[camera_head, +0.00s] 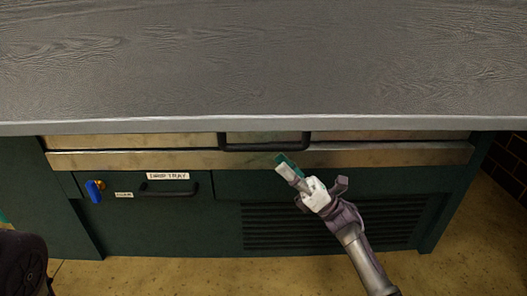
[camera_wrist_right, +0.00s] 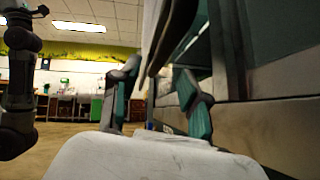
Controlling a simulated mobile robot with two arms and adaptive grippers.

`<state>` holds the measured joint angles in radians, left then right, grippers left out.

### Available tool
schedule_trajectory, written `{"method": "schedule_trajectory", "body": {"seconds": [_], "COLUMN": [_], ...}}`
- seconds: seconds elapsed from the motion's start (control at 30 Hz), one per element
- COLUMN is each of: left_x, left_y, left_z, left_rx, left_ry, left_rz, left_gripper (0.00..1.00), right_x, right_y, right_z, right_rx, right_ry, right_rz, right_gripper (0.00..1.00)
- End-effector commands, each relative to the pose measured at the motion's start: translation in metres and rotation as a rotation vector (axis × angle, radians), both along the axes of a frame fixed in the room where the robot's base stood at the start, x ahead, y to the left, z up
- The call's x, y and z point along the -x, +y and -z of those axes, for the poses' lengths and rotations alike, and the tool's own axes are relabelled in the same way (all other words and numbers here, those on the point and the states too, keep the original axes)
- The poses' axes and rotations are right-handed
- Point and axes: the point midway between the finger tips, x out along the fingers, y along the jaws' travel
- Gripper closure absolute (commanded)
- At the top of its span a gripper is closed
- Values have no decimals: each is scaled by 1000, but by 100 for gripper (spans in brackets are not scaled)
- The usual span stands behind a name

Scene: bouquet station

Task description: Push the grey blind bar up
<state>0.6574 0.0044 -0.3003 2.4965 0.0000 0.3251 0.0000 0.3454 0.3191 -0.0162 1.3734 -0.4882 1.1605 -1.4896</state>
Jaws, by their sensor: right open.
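The blind bar (camera_head: 400,155) is a long, worn metal strip running level across the cabinet front, just under the worktop. A black handle (camera_head: 265,146) is at its middle. My right gripper (camera_head: 314,173) is open and empty, in front of the cabinet just below and right of the handle. One teal-padded fingertip overlaps the bar's lower edge in the head view; contact cannot be told. In the right wrist view the two fingers (camera_wrist_right: 158,88) stand apart, with the dark handle (camera_wrist_right: 175,35) above and between them. My left gripper is not visible.
The grey worktop (camera_head: 260,60) is bare, its front edge overhanging the bar. Below are a drawer labelled drip tray (camera_head: 150,207) with a dark handle, a blue knob (camera_head: 94,190) and a slatted vent (camera_head: 290,228). Floor shows at both sides.

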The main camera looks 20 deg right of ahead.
Motion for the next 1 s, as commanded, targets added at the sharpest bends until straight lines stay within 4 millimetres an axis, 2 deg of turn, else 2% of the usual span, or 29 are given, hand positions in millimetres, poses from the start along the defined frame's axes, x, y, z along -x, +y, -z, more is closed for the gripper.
{"method": "schedule_trajectory", "body": {"seconds": [0.1, 0.33, 0.5, 0.77, 0.87, 1.0], "left_x": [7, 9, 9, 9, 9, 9], "left_y": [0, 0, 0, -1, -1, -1], "left_z": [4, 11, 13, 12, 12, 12], "left_rx": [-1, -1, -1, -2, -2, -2], "left_ry": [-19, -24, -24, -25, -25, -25], "left_rz": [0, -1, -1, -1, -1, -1], "left_gripper": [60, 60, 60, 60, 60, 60], "right_x": [-8, -20, -23, -24, -24, -24], "right_y": [17, 39, 45, 46, 46, 46], "right_z": [-16, -40, -48, -49, -49, -49], "right_rx": [0, 0, 0, -1, -1, -1], "right_ry": [-4, -1, 1, 3, 3, 3], "right_rz": [-2, -2, 0, 0, 0, 0], "right_gripper": [55, 55, 55, 55, 68, 91]}}
